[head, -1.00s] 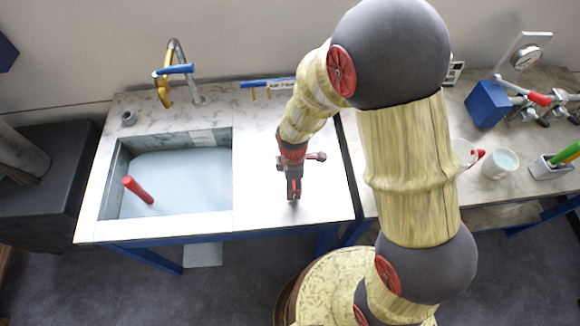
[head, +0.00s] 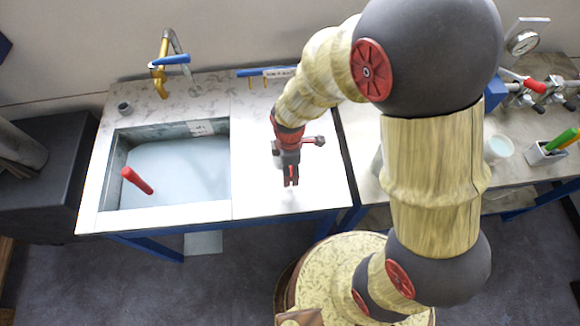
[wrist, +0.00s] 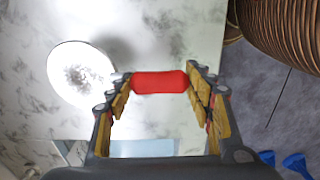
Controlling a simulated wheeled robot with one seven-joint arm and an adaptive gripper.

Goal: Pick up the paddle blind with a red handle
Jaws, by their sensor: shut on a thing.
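My gripper (wrist: 160,98) is shut on a red handle (wrist: 160,82), which lies crosswise between the two fingertips in the wrist view. A pale round disc (wrist: 82,77) with a grey speckled middle is just left of the fingers, in line with the handle. In the head view my gripper (head: 291,178) is over the bright counter, and the disc cannot be made out.
The counter around my gripper looks clear.

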